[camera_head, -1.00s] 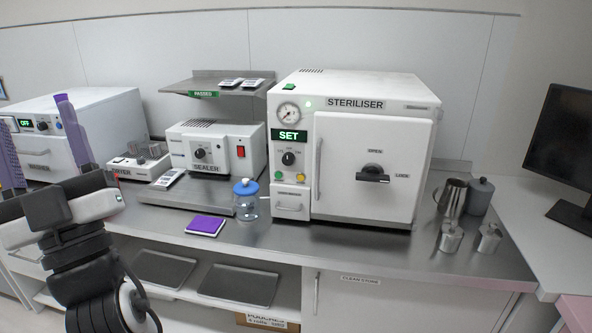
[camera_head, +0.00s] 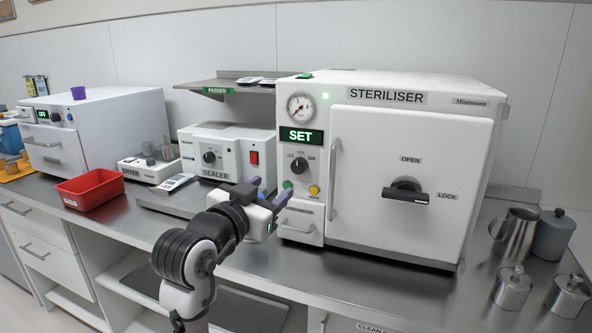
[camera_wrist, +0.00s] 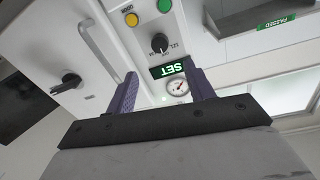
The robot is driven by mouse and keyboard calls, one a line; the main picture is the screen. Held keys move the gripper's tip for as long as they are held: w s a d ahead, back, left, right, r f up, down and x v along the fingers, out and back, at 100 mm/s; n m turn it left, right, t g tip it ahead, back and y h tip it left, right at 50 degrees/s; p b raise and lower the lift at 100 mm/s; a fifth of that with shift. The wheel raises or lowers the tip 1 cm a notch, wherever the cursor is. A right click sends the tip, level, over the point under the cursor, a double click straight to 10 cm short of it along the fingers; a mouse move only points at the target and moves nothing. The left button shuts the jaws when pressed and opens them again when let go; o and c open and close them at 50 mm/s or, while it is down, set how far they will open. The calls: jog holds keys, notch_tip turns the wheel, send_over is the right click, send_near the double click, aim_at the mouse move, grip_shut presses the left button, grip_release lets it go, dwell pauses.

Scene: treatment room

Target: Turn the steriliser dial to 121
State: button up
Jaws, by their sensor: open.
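The steriliser (camera_head: 400,170) is a white box on the steel counter, with a green "SET" display (camera_head: 301,136) and a round gauge above it. Its black dial (camera_head: 299,164) sits below the display, with small number marks around it; I cannot tell exactly which mark it points to. The dial also shows in the wrist view (camera_wrist: 160,43), upside down, beyond the fingers. My gripper (camera_head: 270,190) is open and empty, in front of and below-left of the dial, apart from the panel. Its purple fingers (camera_wrist: 165,92) stand apart in the wrist view.
A green button (camera_head: 287,185) and a yellow button (camera_head: 314,190) lie just under the dial. A door handle (camera_head: 334,185) stands to its right. The sealer (camera_head: 222,155) and a red tray (camera_head: 90,189) are on the left. Metal canisters (camera_head: 513,287) stand at right.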

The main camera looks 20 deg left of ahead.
aim_at(297, 168)
jog(key=w, duration=0.3)
jog(key=w+p, duration=0.1)
jog(key=w, duration=0.3)
jog(key=w+d+p, duration=0.1)
jog(key=w, duration=0.3)
jog(key=shift+w+d, duration=0.1)
jog(key=c, duration=1)
jog(key=shift+o, duration=0.2)
jog(key=shift+n+p, duration=0.3)
jog(key=shift+p, duration=0.05)
jog(key=n+p, duration=0.2)
jog(key=n, duration=0.2)
jog(key=shift+r+n+p, duration=0.1)
jog(key=shift+n+p, duration=0.2)
jog(key=shift+n, duration=0.1)
jog(key=shift+n+t+p, duration=0.3)
jog(key=shift+n+p, duration=1.05)
jog(key=shift+n, duration=1.05)
jog(key=shift+f, duration=0.2)
